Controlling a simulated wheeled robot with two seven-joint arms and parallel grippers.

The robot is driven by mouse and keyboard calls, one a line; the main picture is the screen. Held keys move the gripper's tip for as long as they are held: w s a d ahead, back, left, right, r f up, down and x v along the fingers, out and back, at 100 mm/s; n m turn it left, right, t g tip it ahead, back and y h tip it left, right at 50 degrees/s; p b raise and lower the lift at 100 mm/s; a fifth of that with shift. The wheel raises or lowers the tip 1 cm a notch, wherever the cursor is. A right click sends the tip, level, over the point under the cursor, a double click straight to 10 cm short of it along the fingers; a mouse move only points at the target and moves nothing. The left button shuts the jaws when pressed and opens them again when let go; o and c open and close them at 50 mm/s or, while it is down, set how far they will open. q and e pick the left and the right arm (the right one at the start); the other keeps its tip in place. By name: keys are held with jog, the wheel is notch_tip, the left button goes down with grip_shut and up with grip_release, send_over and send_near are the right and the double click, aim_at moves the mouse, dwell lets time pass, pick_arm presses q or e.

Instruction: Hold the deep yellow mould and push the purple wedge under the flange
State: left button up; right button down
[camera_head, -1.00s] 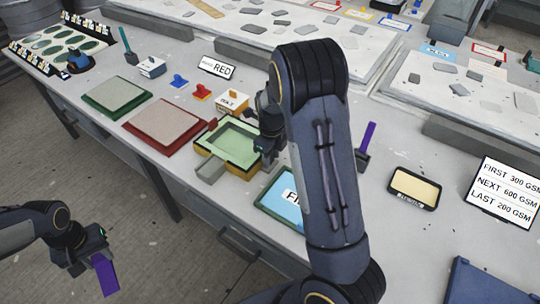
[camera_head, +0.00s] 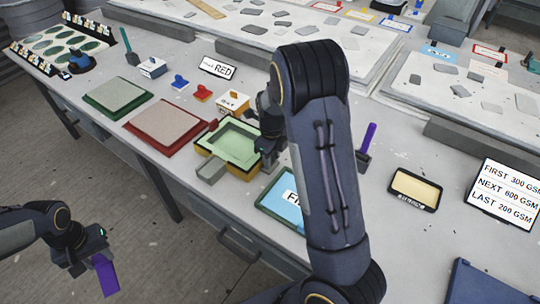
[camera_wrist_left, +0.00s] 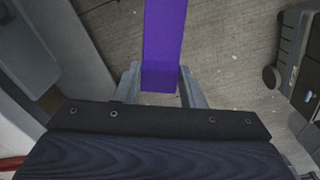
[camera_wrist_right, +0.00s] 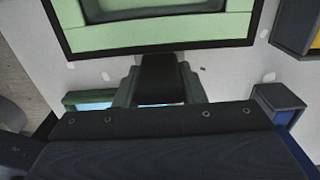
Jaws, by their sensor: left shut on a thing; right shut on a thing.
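The deep yellow mould (camera_head: 214,157) sits on the table, with a pale green top and a sunken cavity. Its green top and dark edge show in the right wrist view (camera_wrist_right: 158,45). My right gripper (camera_head: 266,158) is at the mould's right side, shut on a dark block-like part (camera_wrist_right: 161,78) at that edge. How this part joins the mould is hidden. My left gripper (camera_head: 95,262) is shut on the purple wedge (camera_head: 105,278), low at the left over the floor, well apart from the mould. The wedge sticks out beyond the fingers in the left wrist view (camera_wrist_left: 164,40).
A grey-green block (camera_head: 211,171) projects at the mould's front. Red (camera_head: 165,122) and green (camera_head: 117,97) framed moulds lie to its left.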

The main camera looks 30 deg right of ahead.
dwell(0.5)
pick_arm(q)
jog(key=w+d+r+n, duration=0.2)
jog(key=d+n, duration=0.5)
jog(key=d, duration=0.2)
jog(key=w+d+r+n, duration=0.2)
jog(key=w+d+n, duration=0.1)
jog(key=d+n, duration=0.5)
jog(key=w+d+r+n, duration=0.2)
jog(key=d+n, duration=0.5)
jog(key=d, duration=0.5)
jog(key=shift+w+d+r+n, duration=0.2)
jog(key=shift+w+r+n, duration=0.15)
jog(key=shift+w, duration=0.35)
jog(key=shift+f, duration=0.1)
jog(key=shift+w+d+f, duration=0.3)
jog(key=shift+d+f, duration=0.4)
jog(key=shift+f, duration=0.1)
jog(key=shift+w+d+f, duration=0.3)
jog(key=shift+d+f, duration=0.35)
jog(key=shift+f, duration=0.1)
jog(key=shift+w+d+f, duration=0.1)
jog(key=shift+w+d, duration=0.25)
jog(key=shift+d, duration=0.5)
jog(key=shift+w+d+f, duration=0.1)
jog(key=shift+w+d, duration=0.2)
jog(key=shift+d, duration=0.5)
jog(key=o, duration=1.1)
jog(key=shift+r, duration=0.1)
jog(key=shift+c, duration=0.2)
